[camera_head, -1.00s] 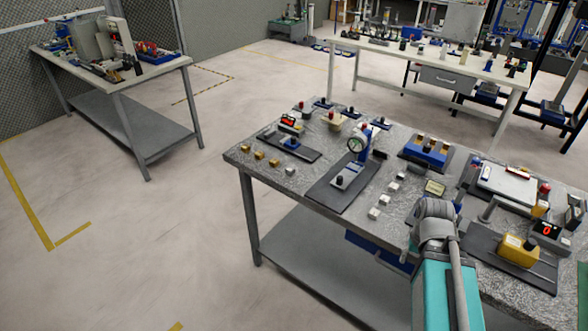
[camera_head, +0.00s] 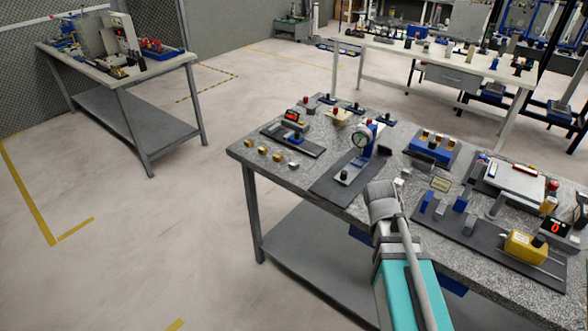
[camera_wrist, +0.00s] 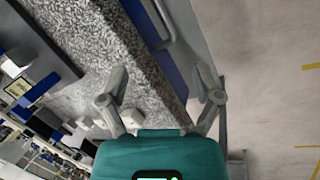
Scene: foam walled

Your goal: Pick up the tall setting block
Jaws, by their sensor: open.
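I cannot tell for certain which piece is the tall setting block. In the head view a small pale block (camera_head: 399,183) stands on the grey speckled table (camera_head: 330,215), just beyond my arm, which hides the table area behind it. In the wrist view several small pale blocks show, one (camera_wrist: 132,118) close beside my left finger. My gripper (camera_wrist: 160,88) is open and empty, its fingers spread over the table's front edge. The gripper itself is hidden in the head view.
A dial gauge stand (camera_head: 362,140) stands left of my arm. Several brass blocks (camera_head: 262,150) lie near the table's left corner. A dark plate (camera_head: 483,240) with blue uprights and a yellow device (camera_head: 525,246) is on the right. Open floor (camera_head: 150,240) lies to the left.

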